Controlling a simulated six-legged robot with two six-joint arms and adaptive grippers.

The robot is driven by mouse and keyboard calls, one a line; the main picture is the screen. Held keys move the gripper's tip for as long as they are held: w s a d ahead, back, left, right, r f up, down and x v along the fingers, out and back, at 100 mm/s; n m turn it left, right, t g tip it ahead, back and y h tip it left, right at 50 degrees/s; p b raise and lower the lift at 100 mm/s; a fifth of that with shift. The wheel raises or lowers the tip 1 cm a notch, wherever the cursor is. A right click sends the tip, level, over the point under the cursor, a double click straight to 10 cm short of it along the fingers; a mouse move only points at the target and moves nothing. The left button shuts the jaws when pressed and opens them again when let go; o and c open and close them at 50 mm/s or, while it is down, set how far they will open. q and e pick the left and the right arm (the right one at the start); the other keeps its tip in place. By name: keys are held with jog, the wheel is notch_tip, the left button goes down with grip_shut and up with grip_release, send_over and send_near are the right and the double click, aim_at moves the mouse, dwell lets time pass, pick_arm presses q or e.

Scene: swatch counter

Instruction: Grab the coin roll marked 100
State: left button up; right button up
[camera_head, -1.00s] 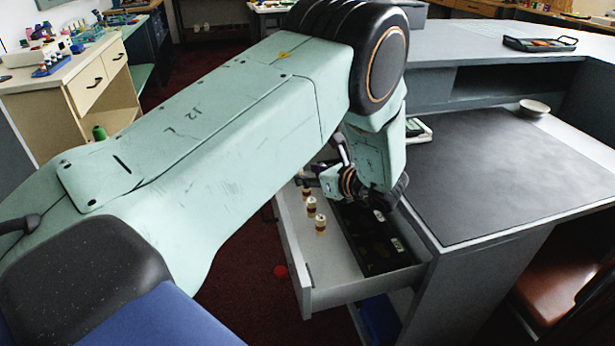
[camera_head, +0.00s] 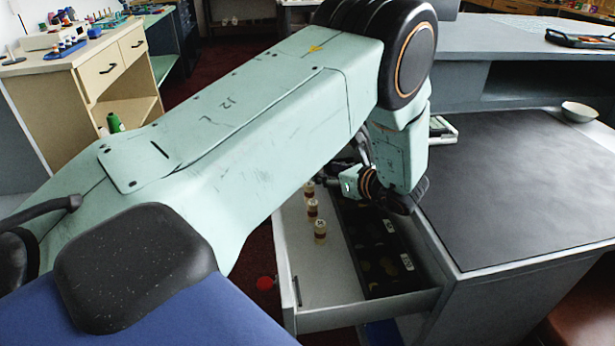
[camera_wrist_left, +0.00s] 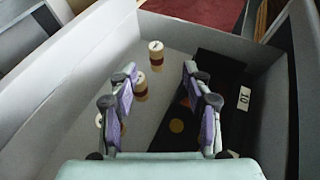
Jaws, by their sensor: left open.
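Three upright coin rolls stand in a row on the light floor of an open drawer (camera_head: 335,319): a near one (camera_head: 320,231), a middle one (camera_head: 312,208) and a far one (camera_head: 308,190). They are cream with a brown band; their top marks are too small to read. In the left wrist view, one roll (camera_wrist_left: 156,56) is beyond the fingertips, another (camera_wrist_left: 140,88) shows between the fingers, and a third (camera_wrist_left: 99,120) is partly hidden by the left finger. My left gripper (camera_wrist_left: 160,72) is open and empty over the drawer; it also shows in the head view (camera_head: 352,182). My right gripper is not visible.
A black coin tray (camera_head: 381,255) with coins and number labels fills the drawer's right side; one label (camera_wrist_left: 244,98) reads 10 in the wrist view. Drawer walls enclose the rolls. The counter with a dark mat (camera_head: 520,180) stands to the right, with a bowl (camera_head: 579,112) on it.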

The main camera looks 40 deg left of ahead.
aim_at(304, 176)
pick_arm(q)
jog(key=x, duration=0.3)
jog(key=b+x, duration=0.1)
jog(key=x, duration=0.1)
jog(key=shift+s+f, duration=0.25)
jog(key=shift+s, duration=0.1)
jog(key=shift+w+a+f, duration=0.1)
jog(key=shift+w+a, duration=0.05)
jog(key=shift+a, duration=0.05)
jog(key=shift+a+f+b, duration=0.1)
jog(key=shift+a+b, duration=0.25)
jog(key=shift+a, duration=0.1)
jog(key=b+x, duration=0.1)
jog(key=x, duration=0.3)
jog(key=shift+f, duration=0.15)
jog(key=shift+w+a, duration=0.1)
jog(key=shift+a, duration=0.05)
jog(key=c, duration=0.4)
grip_shut()
